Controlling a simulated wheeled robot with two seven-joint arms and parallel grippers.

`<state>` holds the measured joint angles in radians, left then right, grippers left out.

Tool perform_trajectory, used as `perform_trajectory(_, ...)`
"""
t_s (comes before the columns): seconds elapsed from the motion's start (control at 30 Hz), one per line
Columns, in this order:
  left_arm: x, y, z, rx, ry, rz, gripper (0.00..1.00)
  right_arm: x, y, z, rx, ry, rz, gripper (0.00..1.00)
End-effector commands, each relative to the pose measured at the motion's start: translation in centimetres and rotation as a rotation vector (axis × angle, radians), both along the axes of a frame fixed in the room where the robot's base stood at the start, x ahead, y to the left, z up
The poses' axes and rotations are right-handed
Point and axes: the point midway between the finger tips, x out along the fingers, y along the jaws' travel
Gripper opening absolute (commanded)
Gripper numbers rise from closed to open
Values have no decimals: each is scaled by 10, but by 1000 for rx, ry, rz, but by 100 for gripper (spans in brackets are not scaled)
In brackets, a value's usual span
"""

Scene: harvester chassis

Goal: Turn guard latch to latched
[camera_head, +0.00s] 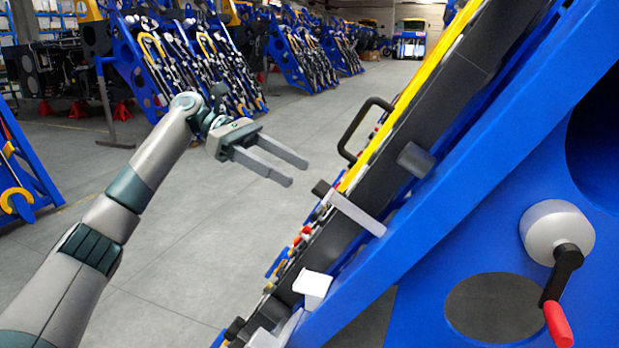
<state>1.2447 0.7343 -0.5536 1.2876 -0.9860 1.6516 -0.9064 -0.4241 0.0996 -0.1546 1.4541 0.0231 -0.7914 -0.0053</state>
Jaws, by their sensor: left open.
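My left gripper (294,172) is open and empty, held in the air left of the chassis, its two grey fingers pointing right and slightly down. A light grey bar (357,214) with a dark end lies across the dark edge of the chassis, right of and below the fingertips; a clear gap separates them. It may be the guard latch, but I cannot be sure. A round white hub (556,232) with a black crank arm and red grip (558,324) sits on the blue side plate at the right; the grip points down. My right gripper is not in view.
The blue chassis frame (470,180) slopes across the right side. A black loop handle (352,128) and yellow strip (410,90) lie along its upper edge. White blocks (312,284) sit lower down. Grey floor (200,240) is open around my left arm; blue racks stand behind.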

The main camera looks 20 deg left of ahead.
Motion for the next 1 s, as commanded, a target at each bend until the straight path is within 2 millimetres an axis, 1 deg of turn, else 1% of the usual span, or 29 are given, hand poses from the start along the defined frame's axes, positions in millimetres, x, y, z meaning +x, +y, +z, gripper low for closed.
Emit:
perform_trajectory(0.03,-1,-9,-3,2,2,-2,56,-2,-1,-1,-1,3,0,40)
perform_trajectory(0.17,-1,-27,-11,1,-1,-1,56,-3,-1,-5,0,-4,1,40)
perform_trajectory(0.3,-1,-41,-16,0,0,-1,56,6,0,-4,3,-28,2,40)
perform_trajectory(0.47,-1,-48,-20,1,1,0,56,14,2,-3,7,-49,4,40)
perform_trajectory(0.77,-1,-50,-21,1,1,1,56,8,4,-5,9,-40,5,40)
perform_trajectory(0.87,-1,-50,-21,1,0,1,35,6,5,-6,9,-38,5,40)
perform_trajectory(0.9,-1,-49,-21,1,0,1,25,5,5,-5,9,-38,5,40)
perform_trajectory(0.93,-1,-49,-21,1,0,1,18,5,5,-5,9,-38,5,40)
perform_trajectory(0.97,-1,-50,-21,1,0,1,15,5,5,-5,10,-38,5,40)
perform_trajectory(1.0,-1,-49,-21,1,0,1,15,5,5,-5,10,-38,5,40)
